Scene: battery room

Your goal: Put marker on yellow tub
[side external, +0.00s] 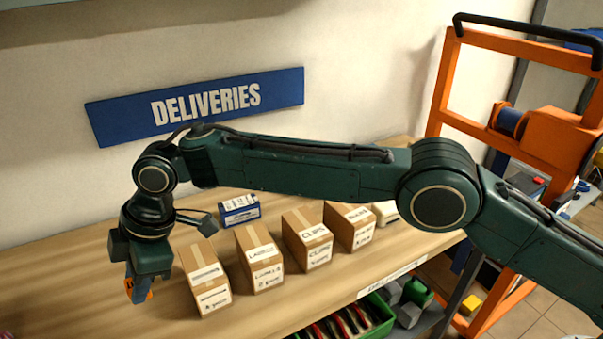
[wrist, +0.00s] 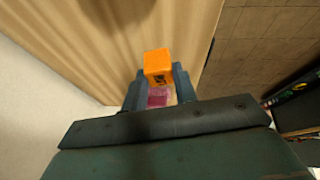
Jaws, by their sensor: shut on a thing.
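My gripper (side external: 138,290) hangs over the left end of the wooden shelf, left of the cardboard boxes. It is shut on a small orange block-like thing (wrist: 158,62) with a dark mark on its face. The orange thing also shows at the fingertips in the side view (side external: 142,287), mostly covered by the fingers. I cannot tell whether it is the marker. A pinkish, blurred thing (wrist: 158,97) shows between the fingers in the wrist view; I cannot tell what it is. I make out no clear yellow tub; a small yellow thing (side external: 470,305) is low at the right.
Several labelled cardboard boxes (side external: 259,258) stand in a row on the shelf (side external: 90,270). A small blue-and-white box (side external: 239,210) stands behind them. A green crate (side external: 372,320) is below the front edge. An orange frame (side external: 450,75) stands at the right. The shelf's left part looks clear.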

